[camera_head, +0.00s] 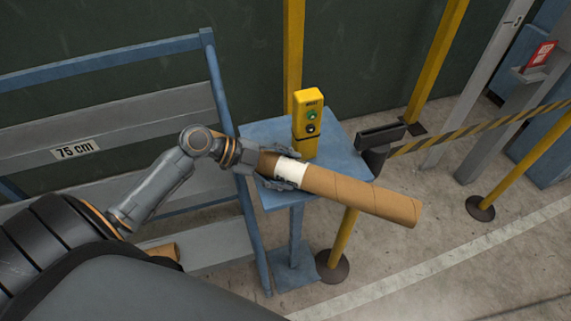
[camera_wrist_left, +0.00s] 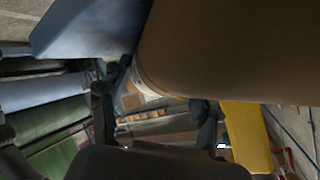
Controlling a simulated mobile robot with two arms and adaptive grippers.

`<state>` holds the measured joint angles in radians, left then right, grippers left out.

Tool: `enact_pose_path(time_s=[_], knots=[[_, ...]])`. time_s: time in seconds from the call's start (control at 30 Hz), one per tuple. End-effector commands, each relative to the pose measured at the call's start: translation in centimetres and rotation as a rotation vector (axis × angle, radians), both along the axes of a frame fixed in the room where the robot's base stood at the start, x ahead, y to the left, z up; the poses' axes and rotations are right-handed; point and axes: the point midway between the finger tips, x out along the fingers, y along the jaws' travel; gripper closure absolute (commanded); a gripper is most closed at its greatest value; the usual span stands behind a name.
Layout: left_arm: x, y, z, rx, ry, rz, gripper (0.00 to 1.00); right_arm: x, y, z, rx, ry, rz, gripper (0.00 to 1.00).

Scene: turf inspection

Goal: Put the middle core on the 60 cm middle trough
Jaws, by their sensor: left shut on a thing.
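My left gripper (camera_head: 282,176) is shut on a brown cardboard core (camera_head: 355,194) with a white band. The core points to the lower right, in front of or above the small blue table; I cannot tell whether they touch. In the left wrist view, the core (camera_wrist_left: 235,50) fills the upper right and the dark gripper fingers (camera_wrist_left: 155,115) are below it. A grey trough labelled 75 cm (camera_head: 75,149) is on the blue rack at the left. A lower grey trough (camera_head: 215,252) shows no readable label. No 60 cm label is visible. My right gripper is out of view.
A yellow button box (camera_head: 308,125) stands on the blue pedestal table (camera_head: 345,160). The blue rack's upright (camera_head: 222,100) is just left of it. Yellow posts (camera_head: 437,60) and a striped barrier (camera_head: 480,131) stand to the right. The floor at the lower right is clear.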

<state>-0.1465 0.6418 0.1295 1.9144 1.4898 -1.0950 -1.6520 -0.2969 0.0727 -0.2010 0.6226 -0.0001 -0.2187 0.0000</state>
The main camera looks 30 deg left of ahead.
Motion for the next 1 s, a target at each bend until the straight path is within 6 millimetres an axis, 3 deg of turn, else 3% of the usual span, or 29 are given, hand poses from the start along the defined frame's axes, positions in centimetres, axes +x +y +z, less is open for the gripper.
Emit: enact_pose_path(time_s=[0.23,0.27,0.37,0.77,1.0], knots=[[0.0,0.0,-0.3,-0.001,-0.002,0.0,0.97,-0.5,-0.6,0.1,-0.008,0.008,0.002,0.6],[-0.1,0.0,-0.5,0.001,0.002,0.0,0.34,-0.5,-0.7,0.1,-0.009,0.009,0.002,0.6],[-0.1,0.0,-0.5,0.001,0.003,-0.001,0.14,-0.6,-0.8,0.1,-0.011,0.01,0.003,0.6],[-0.2,0.3,-0.3,0.001,0.001,0.0,0.14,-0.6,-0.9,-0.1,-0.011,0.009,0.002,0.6],[-2.2,3.1,1.2,0.005,0.002,0.001,0.14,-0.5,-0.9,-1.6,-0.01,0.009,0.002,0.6]])
